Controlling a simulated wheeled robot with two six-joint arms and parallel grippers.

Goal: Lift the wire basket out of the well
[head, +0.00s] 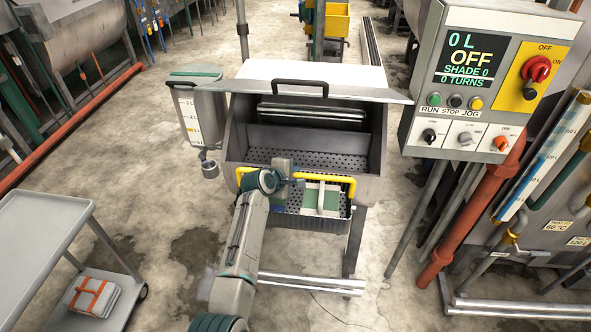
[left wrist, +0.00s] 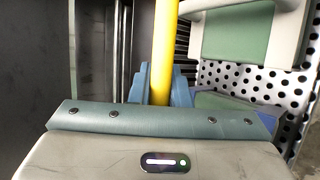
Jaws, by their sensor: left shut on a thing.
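The wire basket (head: 315,225) sits at the front of the open metal well (head: 370,185). Its yellow handle (head: 338,179) runs across the top and bends down at both ends. A green and white piece (head: 330,203) shows inside the basket area. My left gripper (head: 290,176) is over the handle, left of its middle. In the left wrist view the blue fingers of my left gripper (left wrist: 160,88) are shut around the yellow handle (left wrist: 164,45). Holed metal (left wrist: 240,80) shows behind them. My forearm hides the basket's left part. My right gripper is not in view.
The well's lid (head: 330,91) with a black handle stands open at the back. A control panel (head: 480,90) reading OFF stands at the right. A grey cart (head: 35,235) is at the left, and a tank (head: 198,115) hangs beside the well. Steel rails (head: 310,285) lie in front.

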